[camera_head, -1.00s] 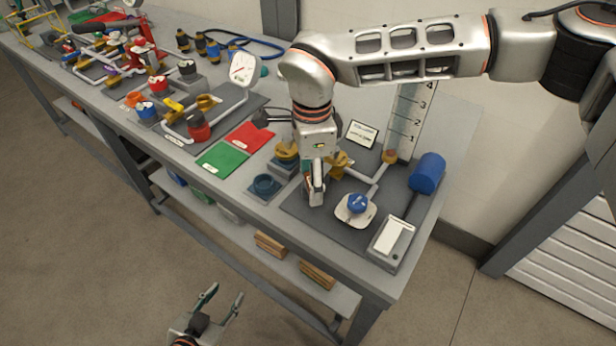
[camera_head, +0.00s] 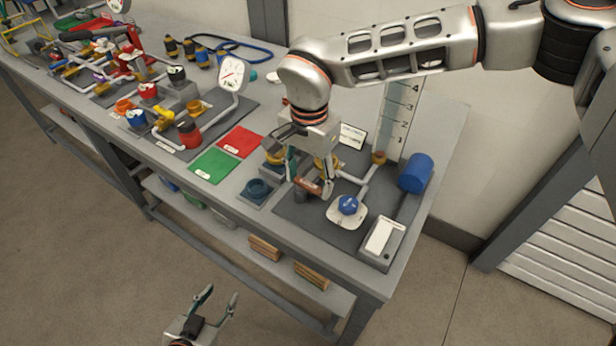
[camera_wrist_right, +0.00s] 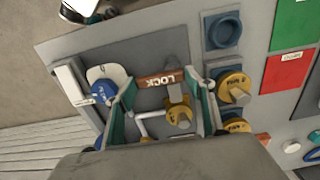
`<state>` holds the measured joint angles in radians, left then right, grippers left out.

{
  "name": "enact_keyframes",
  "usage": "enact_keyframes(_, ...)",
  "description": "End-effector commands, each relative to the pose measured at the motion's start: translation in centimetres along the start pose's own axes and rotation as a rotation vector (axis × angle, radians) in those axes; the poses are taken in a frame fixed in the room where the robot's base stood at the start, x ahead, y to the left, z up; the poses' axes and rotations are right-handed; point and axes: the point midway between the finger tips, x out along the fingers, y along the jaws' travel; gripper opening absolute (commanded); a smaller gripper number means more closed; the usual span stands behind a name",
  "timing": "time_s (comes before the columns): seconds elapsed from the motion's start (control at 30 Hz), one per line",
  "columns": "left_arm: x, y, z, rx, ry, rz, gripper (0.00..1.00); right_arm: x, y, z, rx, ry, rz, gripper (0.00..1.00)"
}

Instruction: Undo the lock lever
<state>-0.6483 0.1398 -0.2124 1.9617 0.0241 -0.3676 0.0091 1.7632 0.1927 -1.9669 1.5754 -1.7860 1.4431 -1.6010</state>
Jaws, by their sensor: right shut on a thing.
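The lock lever (camera_wrist_right: 158,79) is a brown-orange bar marked LOCK, lying across a grey and yellow valve body (camera_wrist_right: 179,112) in the right wrist view. In the head view the lever (camera_head: 311,187) shows as a small reddish bar. My right gripper (camera_head: 308,182) reaches down over the skid with its fingers at the two ends of the lever, shut on it; the fingers also show in the right wrist view (camera_wrist_right: 163,84). My left gripper (camera_head: 218,302) is open and empty, low in front of the bench.
A blue knob on a white plate (camera_head: 346,209), a grey box with a white top (camera_head: 383,240) and a blue cylinder (camera_head: 416,173) lie right of the lever. A dark blue ring socket (camera_head: 256,190) and green (camera_head: 215,165) and red mats (camera_head: 241,141) lie to the left.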

Motion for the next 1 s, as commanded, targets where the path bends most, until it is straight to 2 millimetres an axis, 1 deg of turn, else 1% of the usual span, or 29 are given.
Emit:
enact_keyframes(0.57,-0.06,-0.02,-0.12,0.0,0.0,0.0,0.4,-0.19,-0.13,-0.12,-0.036,0.002,-0.004,0.32)
enact_keyframes(0.6,-0.06,-0.02,-0.12,0.0,0.0,0.0,0.4,-0.19,-0.13,-0.13,-0.036,0.002,-0.004,0.59)
enact_keyframes(0.63,-0.06,-0.02,-0.11,0.0,0.0,0.0,0.4,-0.19,-0.13,-0.13,-0.036,0.002,-0.004,0.67)
enact_keyframes(0.67,-0.06,-0.02,-0.12,0.0,0.0,0.0,0.4,-0.18,-0.13,-0.13,-0.035,0.002,-0.004,0.71)
enact_keyframes(1.0,-0.13,-0.04,0.02,0.002,-0.002,0.0,0.4,-0.16,-0.05,-0.1,-0.033,0.001,-0.001,0.71)
